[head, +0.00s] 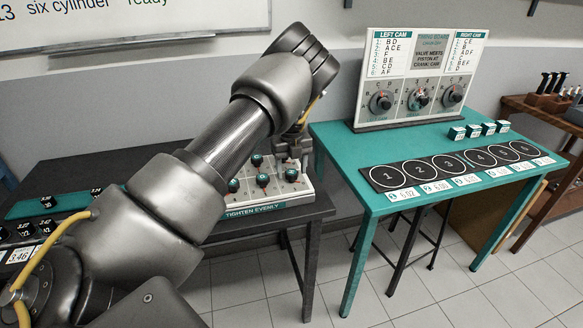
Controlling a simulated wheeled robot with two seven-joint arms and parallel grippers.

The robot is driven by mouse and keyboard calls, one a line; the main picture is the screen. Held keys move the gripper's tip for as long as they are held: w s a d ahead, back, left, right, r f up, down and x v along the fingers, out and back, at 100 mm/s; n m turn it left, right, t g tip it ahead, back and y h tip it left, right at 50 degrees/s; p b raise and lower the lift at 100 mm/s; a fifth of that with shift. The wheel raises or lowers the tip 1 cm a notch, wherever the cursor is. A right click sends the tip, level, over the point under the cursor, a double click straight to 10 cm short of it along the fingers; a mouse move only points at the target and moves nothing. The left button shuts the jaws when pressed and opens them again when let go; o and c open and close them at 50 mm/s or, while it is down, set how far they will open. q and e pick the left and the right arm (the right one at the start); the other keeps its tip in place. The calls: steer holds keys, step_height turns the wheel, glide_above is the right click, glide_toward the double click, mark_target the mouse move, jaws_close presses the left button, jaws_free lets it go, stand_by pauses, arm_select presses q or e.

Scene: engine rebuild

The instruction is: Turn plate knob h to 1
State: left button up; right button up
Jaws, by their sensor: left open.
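The plate (283,202), marked "TIGHTEN EVENLY", lies on the dark bench. Several dark knobs with teal on them stand on it, including a back knob (256,160), a front-left knob (233,186), a front-middle knob (262,181) and a front-right knob (291,175). Their letters are too small to read, so I cannot tell which is h. My left gripper (295,158) is open and points down over the plate's back right. I cannot tell whether a knob is between its fingers. My left arm hides part of the plate. My right gripper is out of view.
A teal table (340,142) stands right of the dark bench (130,163), with a gap between them. It bears a timing board (420,75) with dials, a black strip of numbered circles (392,176) and small blocks (472,130). A tray (20,210) sits at the bench's left.

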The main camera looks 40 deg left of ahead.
arm_select(q)
steer(key=shift+f, duration=0.2)
steer(key=c, duration=1)
steer(key=shift+m, duration=0.3)
steer(key=m+p, duration=0.1)
steer(key=m, duration=1)
steer(key=shift+r, duration=0.1)
